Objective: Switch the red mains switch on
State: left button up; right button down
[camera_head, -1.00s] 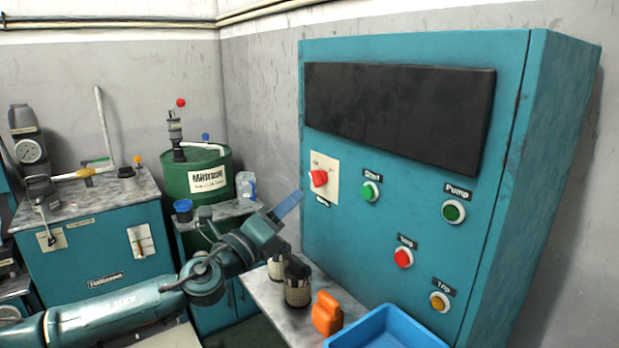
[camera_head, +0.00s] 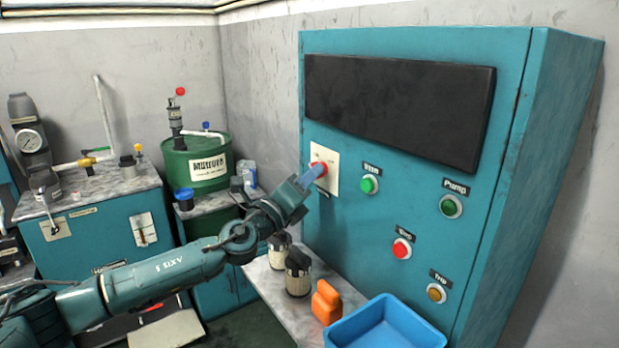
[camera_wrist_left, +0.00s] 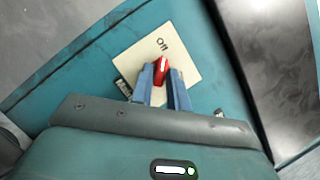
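The red mains switch (camera_head: 319,169) is a red knob on a cream plate (camera_head: 329,181), on the left of the teal cabinet's front. In the left wrist view the knob (camera_wrist_left: 162,67) has a pale mark, and the word "Off" shows above it on the plate (camera_wrist_left: 183,52). My left gripper (camera_head: 317,174) is at the switch. Its two blue fingers (camera_wrist_left: 160,76) are apart, with the knob between their tips. I cannot tell whether they press on it. The fingers hide part of the knob and plate. My right gripper is not in view.
Green (camera_head: 369,184) and red (camera_head: 402,249) push-buttons sit to the right on the cabinet (camera_head: 310,215). Below are a small table (camera_head: 267,284) with dark-topped canisters (camera_head: 298,273), an orange bottle (camera_head: 326,301) and a blue bin (camera_head: 388,327). A green drum (camera_head: 197,167) stands behind my arm.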

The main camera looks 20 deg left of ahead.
pick_arm(q)
jog(key=shift+c, duration=1.4)
grip_shut()
